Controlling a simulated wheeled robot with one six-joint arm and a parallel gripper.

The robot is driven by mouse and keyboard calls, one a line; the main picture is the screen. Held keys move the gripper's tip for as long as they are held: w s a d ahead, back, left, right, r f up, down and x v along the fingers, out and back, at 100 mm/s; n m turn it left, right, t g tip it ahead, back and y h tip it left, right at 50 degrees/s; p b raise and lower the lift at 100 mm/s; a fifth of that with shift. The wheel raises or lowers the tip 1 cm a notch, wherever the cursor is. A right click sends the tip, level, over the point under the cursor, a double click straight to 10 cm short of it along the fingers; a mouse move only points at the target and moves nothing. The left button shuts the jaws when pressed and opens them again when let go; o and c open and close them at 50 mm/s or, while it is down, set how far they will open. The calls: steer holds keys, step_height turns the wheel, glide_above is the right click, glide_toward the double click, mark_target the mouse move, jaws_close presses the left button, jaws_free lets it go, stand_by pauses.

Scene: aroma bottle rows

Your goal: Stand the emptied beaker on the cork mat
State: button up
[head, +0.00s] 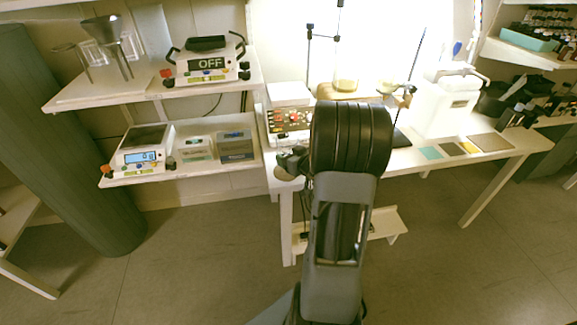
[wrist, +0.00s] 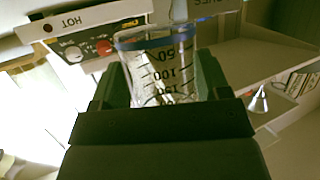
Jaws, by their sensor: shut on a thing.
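A clear beaker (wrist: 160,75) with a blue rim band and dark volume marks fills the middle of the wrist view. No liquid shows in it. My gripper (wrist: 160,88) is shut on it, with a dark finger on each side. In the head view my arm hides most of the gripper and the beaker. The mat that looks like cork is the brown square (head: 490,142) at the right end of the white table, well to the right of my arm. It is bare.
Teal (head: 430,153), black (head: 452,149) and yellow (head: 468,147) squares lie beside the brown one. A white jug-like container (head: 446,103) stands behind them.

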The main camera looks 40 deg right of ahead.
steer(key=shift+w+a+f+b, duration=0.15)
steer(key=shift+f+b, duration=0.1)
steer(key=shift+f, duration=0.7)
steer(key=shift+w+d+f+b, duration=0.1)
steer(key=shift+f+b, duration=0.15)
steer(key=shift+f, duration=0.7)
steer(key=shift+f, duration=0.15)
steer(key=o, duration=1)
steer(key=shift+o, duration=0.2)
